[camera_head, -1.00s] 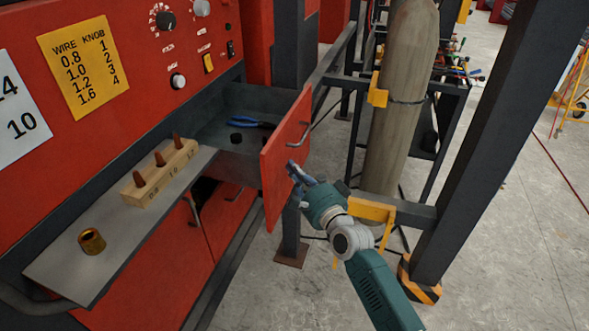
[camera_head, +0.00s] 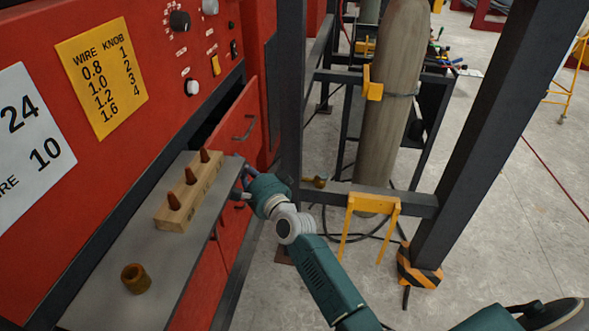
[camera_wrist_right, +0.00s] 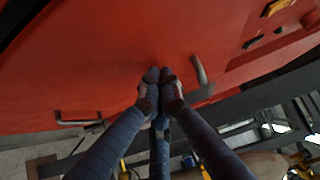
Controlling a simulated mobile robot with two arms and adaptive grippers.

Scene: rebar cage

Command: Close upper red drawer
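Nothing shows between the fingers. My left gripper is not in view.
A grey shelf (camera_head: 185,245) juts out left of my right gripper, carrying a wooden block (camera_head: 178,216) with three copper-coloured tips and a brass fitting (camera_head: 135,278). A dark post (camera_head: 291,100), a gas cylinder (camera_head: 392,110) and a yellow bracket (camera_head: 371,203) stand right.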

